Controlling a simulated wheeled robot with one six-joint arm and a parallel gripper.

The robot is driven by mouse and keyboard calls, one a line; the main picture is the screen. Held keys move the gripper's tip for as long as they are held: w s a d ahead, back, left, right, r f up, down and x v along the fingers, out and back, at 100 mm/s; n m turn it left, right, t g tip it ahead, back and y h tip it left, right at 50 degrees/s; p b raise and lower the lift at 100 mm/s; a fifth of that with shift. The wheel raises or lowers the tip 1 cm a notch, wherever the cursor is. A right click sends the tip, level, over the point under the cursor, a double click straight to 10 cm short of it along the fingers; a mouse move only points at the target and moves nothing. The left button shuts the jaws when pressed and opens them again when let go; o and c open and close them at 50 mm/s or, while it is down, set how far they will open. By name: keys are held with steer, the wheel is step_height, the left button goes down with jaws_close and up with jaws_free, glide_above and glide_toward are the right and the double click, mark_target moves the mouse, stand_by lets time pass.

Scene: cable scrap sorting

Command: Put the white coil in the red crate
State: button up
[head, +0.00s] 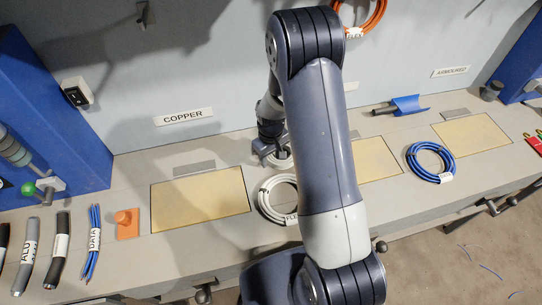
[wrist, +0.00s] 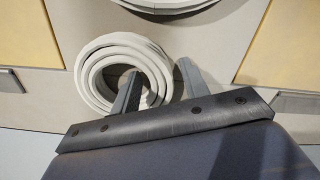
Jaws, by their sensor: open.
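Two white coils lie on the bench. The rear white coil (head: 281,163) is partly hidden behind my arm and gripper; it shows in the wrist view (wrist: 90,76) as a stacked ring. The front white coil (head: 265,201) has a label partly covered by my arm; its edge is at the top of the wrist view (wrist: 170,8). My gripper (head: 270,150) is open at the rear coil. In the wrist view (wrist: 160,70), one finger is over the coil's hole and the other is beside its right outer side. Contact cannot be told. No red crate is in view.
A yellowish panel (head: 200,200) marked COPPER lies left of the coils, and another (head: 380,160) lies right. A blue coil (head: 413,161) is further right. Blue cable pieces (head: 93,240) and an orange block (head: 126,223) lie at left.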

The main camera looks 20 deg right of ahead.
steer(key=shift+r, duration=0.1)
step_height(320, 180, up, 12)
steer(key=b, duration=0.1)
steer(key=shift+f+b, duration=0.25)
steer(key=shift+b, duration=0.1)
steer(key=shift+o, duration=0.5)
steer(key=shift+w+d+r, duration=0.1)
steer(key=shift+d+r, duration=0.05)
steer(key=w+d+f, duration=0.1)
steer(key=d+f, duration=0.1)
steer(key=w+d+f, duration=0.1)
steer(key=d+f, duration=0.1)
steer(key=d, duration=0.1)
steer(key=w+d+f, duration=0.1)
steer(key=d+f, duration=0.1)
steer(key=shift+w+d, duration=0.2)
steer(key=shift+d, duration=0.15)
steer(key=shift+f+p, duration=0.65)
steer(key=shift+f, duration=2.35)
jaws_close()
